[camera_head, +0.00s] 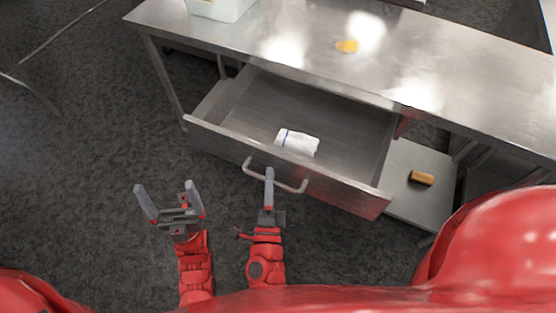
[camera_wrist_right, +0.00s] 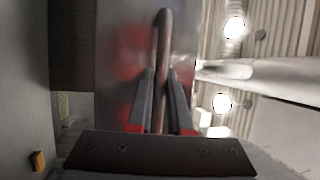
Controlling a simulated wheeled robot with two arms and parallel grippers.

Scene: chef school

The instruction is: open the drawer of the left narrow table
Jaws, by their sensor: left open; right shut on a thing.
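The drawer (camera_head: 330,182) of the metal table (camera_head: 300,68) stands pulled out toward me, with its inside showing. Its bar handle (camera_head: 290,184) runs along the front face. My right gripper (camera_head: 269,178) is at the handle and shut on it. In the right wrist view the handle bar (camera_wrist_right: 164,50) lies between the two fingers of the right gripper (camera_wrist_right: 162,100). My left gripper (camera_head: 170,197) is open and empty, left of the handle and in front of the drawer's left corner, apart from it.
A rolled white cloth (camera_head: 297,142) lies in the drawer. A yellow item (camera_head: 347,46) and a white container (camera_head: 222,8) are on the tabletop. A brown block (camera_head: 421,178) lies on the lower shelf (camera_head: 410,200). The floor at left is clear except for thin legs or cables.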

